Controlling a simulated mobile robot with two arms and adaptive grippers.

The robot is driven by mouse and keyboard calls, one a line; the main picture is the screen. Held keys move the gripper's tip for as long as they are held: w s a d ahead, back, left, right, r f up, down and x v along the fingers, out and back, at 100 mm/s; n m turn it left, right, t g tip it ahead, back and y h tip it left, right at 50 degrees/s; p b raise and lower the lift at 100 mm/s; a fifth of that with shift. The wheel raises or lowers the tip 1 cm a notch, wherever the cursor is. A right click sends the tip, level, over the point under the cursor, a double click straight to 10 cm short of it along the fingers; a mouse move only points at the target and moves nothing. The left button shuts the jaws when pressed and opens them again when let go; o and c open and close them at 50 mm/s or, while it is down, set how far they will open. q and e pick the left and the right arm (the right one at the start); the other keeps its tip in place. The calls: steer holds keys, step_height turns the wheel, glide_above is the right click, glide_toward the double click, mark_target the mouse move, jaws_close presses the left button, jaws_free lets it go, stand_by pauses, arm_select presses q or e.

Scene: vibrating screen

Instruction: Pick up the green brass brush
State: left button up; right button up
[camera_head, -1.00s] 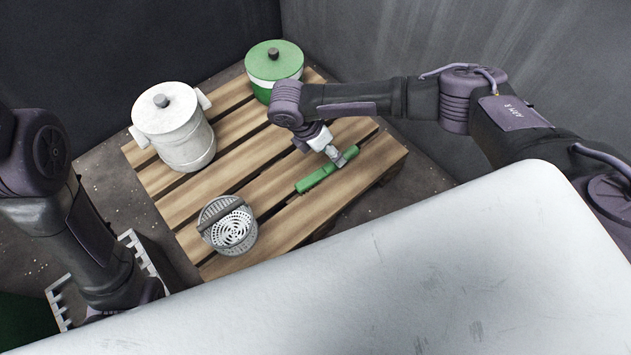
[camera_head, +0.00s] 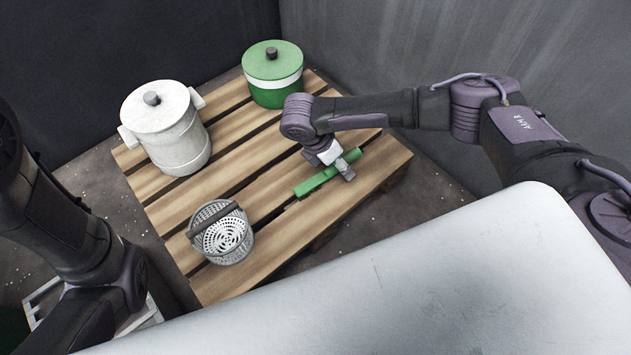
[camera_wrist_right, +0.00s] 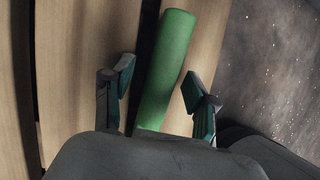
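The green brass brush (camera_head: 316,182) lies on the wooden pallet near its right side. In the right wrist view its green handle (camera_wrist_right: 168,65) runs up between the two fingers. My right gripper (camera_head: 346,173) is over the brush's upper right part. In the right wrist view my right gripper (camera_wrist_right: 158,92) is open, one finger on each side of the green handle, with gaps on both sides. The brush's near end is hidden behind the gripper body. My left arm (camera_head: 80,240) comes in at the left; its gripper is not clearly visible.
The wooden pallet (camera_head: 245,150) also bears a white lidded pot (camera_head: 178,140), a green lidded pot (camera_head: 273,75) and a perforated metal basket (camera_head: 226,237). A white surface (camera_head: 400,285) fills the lower right foreground. Dark walls stand behind the pallet.

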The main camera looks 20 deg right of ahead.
jaws_close()
steer(key=shift+r, duration=0.1)
